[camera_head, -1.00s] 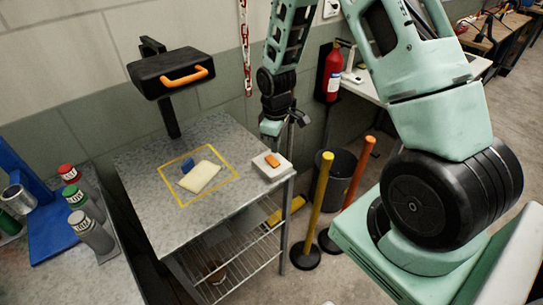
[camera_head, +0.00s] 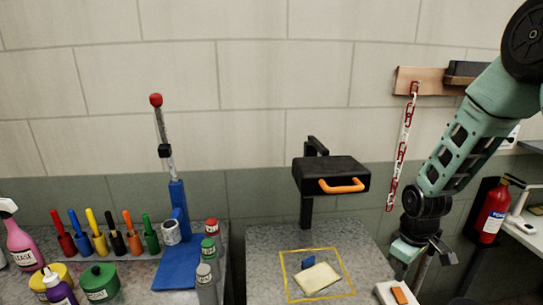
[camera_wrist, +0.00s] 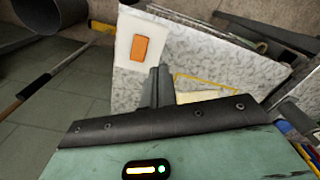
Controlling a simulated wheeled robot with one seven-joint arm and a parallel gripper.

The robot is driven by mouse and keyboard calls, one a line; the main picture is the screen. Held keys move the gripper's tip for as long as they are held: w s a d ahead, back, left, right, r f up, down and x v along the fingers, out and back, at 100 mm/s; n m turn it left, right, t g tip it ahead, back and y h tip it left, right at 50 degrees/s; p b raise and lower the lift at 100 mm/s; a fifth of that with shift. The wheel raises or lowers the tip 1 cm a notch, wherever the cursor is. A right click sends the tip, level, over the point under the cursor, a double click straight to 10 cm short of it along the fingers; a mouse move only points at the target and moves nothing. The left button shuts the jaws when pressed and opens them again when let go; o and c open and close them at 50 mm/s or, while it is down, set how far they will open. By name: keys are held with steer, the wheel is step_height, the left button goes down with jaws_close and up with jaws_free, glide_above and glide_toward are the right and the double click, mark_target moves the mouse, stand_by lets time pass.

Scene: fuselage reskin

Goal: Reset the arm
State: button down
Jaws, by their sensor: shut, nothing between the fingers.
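My gripper (camera_head: 443,254) hangs from my mint-green arm at the right of the head view, above the right edge of the grey table (camera_head: 262,240). Its two dark fingers show together in the wrist view (camera_wrist: 157,88), shut with nothing between them. I cannot tell the exact height of the fingers.
A yellow outlined square (camera_head: 345,293) on the table holds a cream pad (camera_head: 318,280) and a blue piece (camera_head: 308,261). A black box with an orange handle (camera_head: 330,173) stands behind. A red-white chain (camera_head: 402,150) and fire extinguisher (camera_head: 490,215) are near my arm.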

steer(key=s+a+r+b, duration=0.1)
steer(key=s+a+r, duration=0.1)
steer(key=a, duration=0.3)
steer(key=s+a+r+b, duration=0.2)
steer(key=a, duration=0.3)
steer(key=s+a+r+b, duration=0.1)
steer(key=s+a, duration=0.2)
steer(key=s, duration=0.3)
steer(key=s+a+r+n+b, duration=0.1)
steer(key=s+a+r+b, duration=0.1)
steer(key=s+a, duration=0.2)
steer(key=s+a+r+b, duration=0.1)
steer(key=s+a, duration=0.3)
steer(key=s, duration=0.6)
steer(key=shift+r+b, duration=0.15)
steer(key=shift+b, duration=0.2)
